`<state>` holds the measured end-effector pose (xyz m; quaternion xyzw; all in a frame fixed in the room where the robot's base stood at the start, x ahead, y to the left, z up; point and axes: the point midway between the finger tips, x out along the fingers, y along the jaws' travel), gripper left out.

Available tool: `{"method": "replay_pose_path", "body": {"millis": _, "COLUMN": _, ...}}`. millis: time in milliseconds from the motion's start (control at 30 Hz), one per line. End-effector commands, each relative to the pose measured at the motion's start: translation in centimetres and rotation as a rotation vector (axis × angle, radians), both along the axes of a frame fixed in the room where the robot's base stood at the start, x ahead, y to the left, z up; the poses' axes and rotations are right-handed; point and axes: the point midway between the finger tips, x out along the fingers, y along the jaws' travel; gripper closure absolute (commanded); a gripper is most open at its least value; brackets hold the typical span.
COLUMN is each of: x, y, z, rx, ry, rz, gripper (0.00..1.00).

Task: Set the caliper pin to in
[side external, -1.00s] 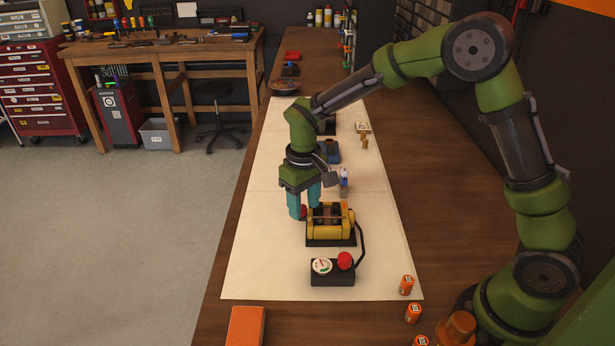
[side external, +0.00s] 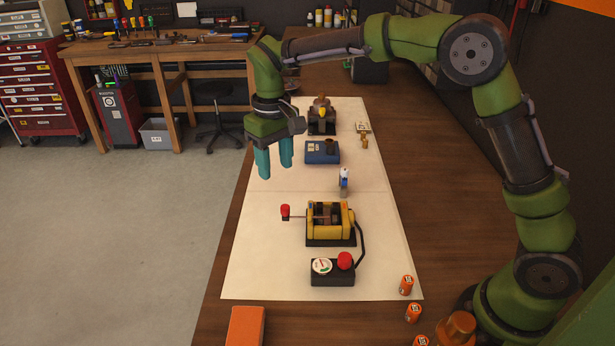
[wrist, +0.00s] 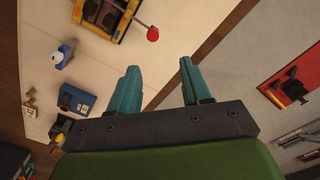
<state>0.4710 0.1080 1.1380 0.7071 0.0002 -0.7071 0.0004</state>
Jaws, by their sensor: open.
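The yellow caliper unit (side external: 346,220) sits on the white mat on a dark base. It also shows at the top of the wrist view (wrist: 122,30). A thin pin with a red knob (side external: 285,210) sticks out from its left side, with a length of rod showing between knob and body. The red knob also shows in the wrist view (wrist: 152,34). My gripper (side external: 274,172) is open and empty, pointing down. It hangs above and behind the knob, over the mat's left edge, apart from it. Its two teal fingers also show in the wrist view (wrist: 160,68).
A black box with a gauge and red button (side external: 333,273) stands in front, cabled to the unit. A small blue-and-white item (side external: 344,180), a blue box (side external: 322,153) and a dark fixture (side external: 321,118) stand behind. Orange cans (side external: 406,285) stand at the front right.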

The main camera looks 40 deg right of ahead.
Motion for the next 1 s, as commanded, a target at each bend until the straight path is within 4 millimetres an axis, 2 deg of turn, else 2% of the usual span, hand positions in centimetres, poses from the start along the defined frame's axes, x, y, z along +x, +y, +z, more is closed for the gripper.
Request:
{"method": "replay_pose_path", "body": {"millis": 100, "x": 0.1, "y": 0.0, "z": 2.4, "rx": 0.0, "ry": -0.005, "rz": 0.0, "gripper": 0.52}}
{"method": "replay_pose_path", "body": {"millis": 367, "x": 0.0, "y": 0.0, "z": 6.4, "rx": 0.0, "ry": -0.003, "rz": -0.001, "gripper": 0.52}}
{"method": "replay_pose_path", "body": {"millis": 433, "x": 0.2, "y": 0.0, "z": 5.1, "rx": 0.001, "ry": -0.015, "rz": -0.004, "gripper": 0.52}}
{"method": "replay_pose_path", "body": {"millis": 567, "x": -0.7, "y": -0.2, "z": 4.3, "rx": 0.015, "ry": -0.032, "rz": -0.01, "gripper": 0.52}}
{"method": "replay_pose_path", "body": {"millis": 767, "x": -3.1, "y": -1.0, "z": 4.5, "rx": 0.048, "ry": -0.08, "rz": -0.035, "gripper": 0.52}}
{"method": "replay_pose_path", "body": {"millis": 1000, "x": -6.9, "y": -2.4, "z": 5.5, "rx": 0.098, "ry": -0.16, "rz": -0.083, "gripper": 0.52}}
